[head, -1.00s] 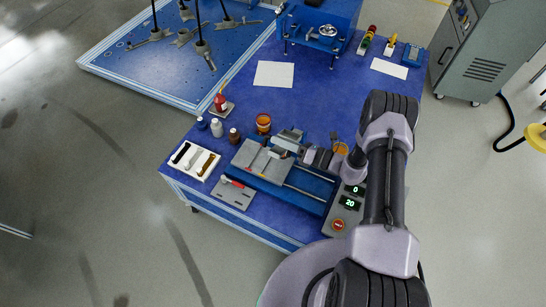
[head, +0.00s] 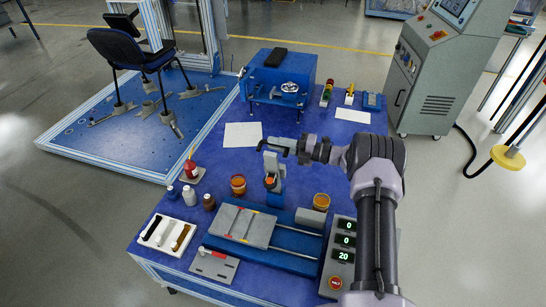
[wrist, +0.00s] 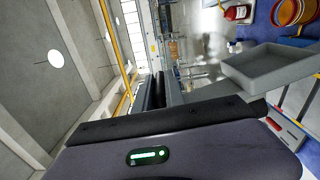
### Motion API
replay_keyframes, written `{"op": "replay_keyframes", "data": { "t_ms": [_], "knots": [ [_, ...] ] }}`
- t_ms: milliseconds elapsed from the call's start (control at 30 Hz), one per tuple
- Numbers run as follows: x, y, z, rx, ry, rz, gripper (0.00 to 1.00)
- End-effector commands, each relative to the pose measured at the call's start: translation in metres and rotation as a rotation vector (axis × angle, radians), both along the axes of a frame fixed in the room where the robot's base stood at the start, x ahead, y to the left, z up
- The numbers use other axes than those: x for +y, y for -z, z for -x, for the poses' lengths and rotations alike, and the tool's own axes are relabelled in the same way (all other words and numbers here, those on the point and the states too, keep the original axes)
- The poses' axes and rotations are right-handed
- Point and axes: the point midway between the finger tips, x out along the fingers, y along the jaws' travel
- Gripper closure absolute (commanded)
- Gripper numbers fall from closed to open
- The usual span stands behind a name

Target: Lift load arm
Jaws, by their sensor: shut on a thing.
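What appears to be the load arm, a blue upright piece with a grey block (head: 271,166), rises behind the slide rig (head: 245,225) on the blue bench. A dark bar lies across its top. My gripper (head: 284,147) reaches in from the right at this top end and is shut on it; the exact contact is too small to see. In the wrist view my dark fingers (wrist: 158,92) point away from the camera, with a grey tray-shaped part (wrist: 272,70) beside them at right. The arm's lower joint is partly hidden behind the rig.
A control box (head: 341,255) with lit displays and a red button stands right of the rig. Orange-brown jars (head: 238,184), small bottles (head: 189,195) and a white tray (head: 152,229) stand nearby. A blue machine (head: 282,78) stands at the back. Bench between is mostly clear.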

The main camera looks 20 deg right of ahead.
Motion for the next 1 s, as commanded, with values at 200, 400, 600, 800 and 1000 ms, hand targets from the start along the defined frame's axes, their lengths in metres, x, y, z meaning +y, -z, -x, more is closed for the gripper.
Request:
{"op": "replay_keyframes", "data": {
  "t_ms": [200,400,600,800,1000],
  "knots": [
    [-0.0046,0.0000,-0.0070,0.025,0.000,-0.018,1.00],
    [-0.0053,-0.0008,-0.0081,0.030,0.001,-0.021,1.00],
    [-0.0053,-0.0008,-0.0080,0.030,0.001,-0.021,1.00],
    [-0.0052,-0.0006,-0.0079,0.030,0.001,-0.020,0.64],
    [-0.0056,-0.0006,-0.0077,0.030,0.001,-0.020,0.64]
  ]
}}
